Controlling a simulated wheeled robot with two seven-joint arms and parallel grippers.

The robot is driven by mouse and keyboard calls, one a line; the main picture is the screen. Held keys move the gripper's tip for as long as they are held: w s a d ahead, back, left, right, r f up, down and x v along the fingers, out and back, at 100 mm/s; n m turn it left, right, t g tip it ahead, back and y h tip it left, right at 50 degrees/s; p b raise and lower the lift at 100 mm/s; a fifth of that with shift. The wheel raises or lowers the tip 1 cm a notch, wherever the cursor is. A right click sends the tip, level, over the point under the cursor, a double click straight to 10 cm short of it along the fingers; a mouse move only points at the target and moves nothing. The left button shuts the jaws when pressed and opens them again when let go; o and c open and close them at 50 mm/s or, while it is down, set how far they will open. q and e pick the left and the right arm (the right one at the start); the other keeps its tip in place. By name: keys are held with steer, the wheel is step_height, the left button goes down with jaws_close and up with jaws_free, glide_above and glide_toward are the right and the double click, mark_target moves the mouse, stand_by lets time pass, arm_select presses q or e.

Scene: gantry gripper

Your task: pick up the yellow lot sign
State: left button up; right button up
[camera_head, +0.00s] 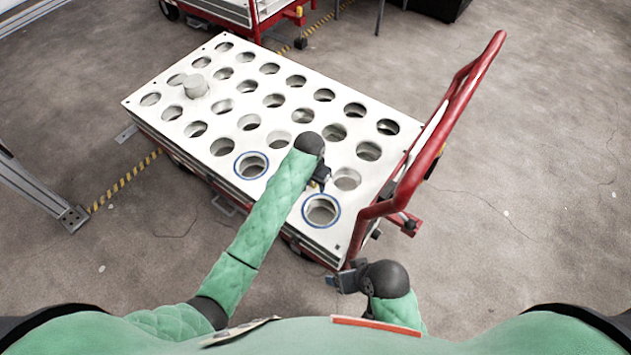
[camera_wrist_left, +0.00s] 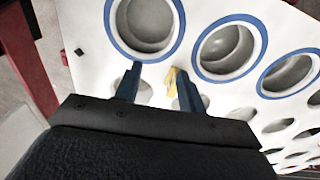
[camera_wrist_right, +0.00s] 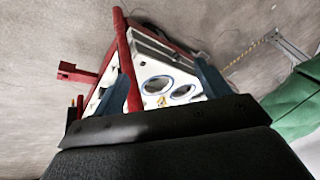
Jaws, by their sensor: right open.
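The yellow lot sign (camera_wrist_left: 172,83) shows in the left wrist view as a small yellow piece on the white cart top, between my left gripper's fingers and closer to the right-hand one. My left gripper (camera_wrist_left: 160,72) is open, with a clear gap to the left-hand finger. In the head view my left gripper (camera_head: 321,186) is low over the cart's near right part and hides the sign. A small yellow spot, likely the sign (camera_wrist_right: 162,101), shows in the right wrist view. My right gripper (camera_head: 345,281) is open and empty, off the cart's near corner.
The white cart top (camera_head: 305,118) has rows of round holes, some blue-ringed. Another red cart (camera_head: 243,12) stands behind.

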arm_select(q)
steer(key=shift+m+y, duration=0.3)
steer(key=w, duration=0.6)
steer(key=shift+d, duration=0.15)
steer(key=shift+w+b, duration=0.3)
steer(key=shift+w, duration=0.15)
steer(key=shift+d+f, duration=0.1)
steer(key=shift+f, duration=1.4)
steer(key=f, duration=0.3)
steer(key=shift+w+f, duration=0.15)
steer(key=shift+w, duration=0.05)
steer(key=shift+f, duration=0.65)
arm_select(e)
steer(key=shift+w+a, duration=0.15)
steer(key=shift+a, duration=0.15)
steer(key=shift+w, duration=0.1)
